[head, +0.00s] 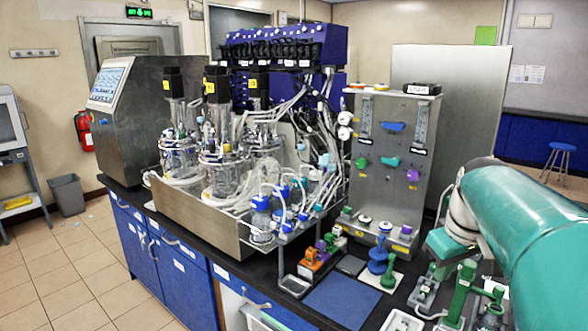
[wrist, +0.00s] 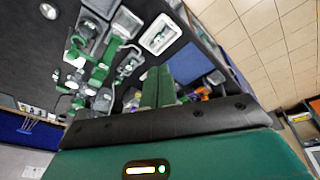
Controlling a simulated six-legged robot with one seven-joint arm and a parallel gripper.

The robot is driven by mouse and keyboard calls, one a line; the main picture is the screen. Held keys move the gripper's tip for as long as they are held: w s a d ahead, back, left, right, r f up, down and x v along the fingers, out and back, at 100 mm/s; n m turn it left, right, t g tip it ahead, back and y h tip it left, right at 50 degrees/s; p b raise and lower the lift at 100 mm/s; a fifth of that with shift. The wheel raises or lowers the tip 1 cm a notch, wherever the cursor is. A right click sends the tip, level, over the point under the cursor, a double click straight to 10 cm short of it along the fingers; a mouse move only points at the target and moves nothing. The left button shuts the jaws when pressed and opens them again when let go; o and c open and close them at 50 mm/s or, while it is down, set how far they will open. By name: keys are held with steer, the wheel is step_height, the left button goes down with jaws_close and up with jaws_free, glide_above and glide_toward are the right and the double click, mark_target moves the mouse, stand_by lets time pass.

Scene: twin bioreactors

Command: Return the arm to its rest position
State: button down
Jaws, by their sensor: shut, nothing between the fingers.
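My teal arm (head: 525,225) reaches in from the right edge of the head view, over the right end of the bench. My gripper (wrist: 157,86) shows in the wrist view as two green fingers side by side, shut with nothing between them. In the wrist view the fingers point toward the dark bench top and its fittings. In the head view I cannot clearly make out the fingertips.
Green clamp-like fittings (head: 462,290) stand on the bench close to my arm. A steel panel (head: 390,145), glass bioreactor vessels (head: 222,165) and tubing stand farther left. A blue mat (head: 342,300) lies clear at the front. Tiled floor (wrist: 270,45) shows beyond the bench edge.

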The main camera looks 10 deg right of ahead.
steer(key=s+a+f+t, duration=0.1)
steer(key=s+a+f, duration=0.1)
steer(key=a, duration=0.5)
steer(key=s+a+f+t, duration=0.1)
steer(key=s+a+f, duration=0.1)
steer(key=s+a, duration=0.3)
steer(key=s+a+f+m, duration=0.1)
steer(key=s+a+f, duration=0.2)
steer(key=a, duration=0.6)
steer(key=shift+s+a+t+y, duration=0.25)
steer(key=shift+a+t+y, duration=0.05)
steer(key=shift+a+t, duration=0.1)
steer(key=shift+d, duration=0.1)
